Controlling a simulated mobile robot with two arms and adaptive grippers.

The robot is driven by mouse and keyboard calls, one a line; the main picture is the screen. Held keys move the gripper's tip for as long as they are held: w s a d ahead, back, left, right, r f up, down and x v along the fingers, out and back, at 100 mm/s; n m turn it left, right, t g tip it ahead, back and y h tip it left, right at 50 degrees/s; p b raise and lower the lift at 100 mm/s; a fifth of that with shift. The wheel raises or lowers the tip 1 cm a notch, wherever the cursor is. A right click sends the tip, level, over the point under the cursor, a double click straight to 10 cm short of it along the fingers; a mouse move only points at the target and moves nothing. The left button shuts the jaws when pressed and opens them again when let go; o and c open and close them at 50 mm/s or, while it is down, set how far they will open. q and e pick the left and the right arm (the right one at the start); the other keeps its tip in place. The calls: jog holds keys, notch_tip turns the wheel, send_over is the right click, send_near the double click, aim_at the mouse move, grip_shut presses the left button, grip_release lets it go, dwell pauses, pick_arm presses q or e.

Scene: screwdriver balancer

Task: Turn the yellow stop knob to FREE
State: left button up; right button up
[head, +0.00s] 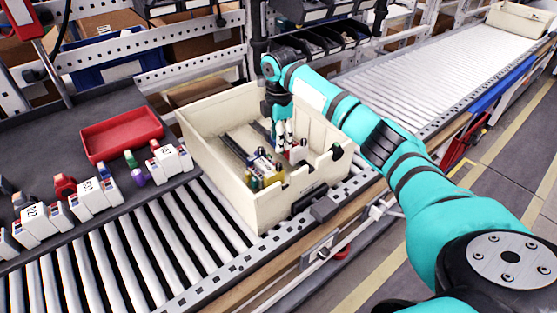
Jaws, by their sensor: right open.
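I cannot make out a yellow stop knob or a FREE mark in the head view. A red-fronted device (22,14), cut off by the frame, hangs at the top left; I cannot tell if it belongs to the balancer. My right gripper (284,148) points down inside a cream bin (222,181), with its fingers open. Small items, some with yellow parts, stand close to the fingers at the bin's front. I cannot tell if the fingers touch any of them. My left gripper is not in view.
The bin sits on a roller conveyor (128,247). A red tray (122,134) and several small white boxes lie on the dark bench (62,140) at left. A blue bin (105,55) stands behind. The far conveyor (430,75) is mostly clear.

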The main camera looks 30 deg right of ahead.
aim_at(279, 164)
notch_tip(279, 164, down, 9)
jog(key=shift+w+f+p, duration=0.1)
jog(key=shift+p, duration=0.4)
jog(key=shift+f, duration=0.3)
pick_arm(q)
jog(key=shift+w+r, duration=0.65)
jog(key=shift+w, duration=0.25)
pick_arm(e)
jog(key=shift+c, duration=0.3)
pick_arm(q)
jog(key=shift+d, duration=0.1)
pick_arm(e)
grip_shut()
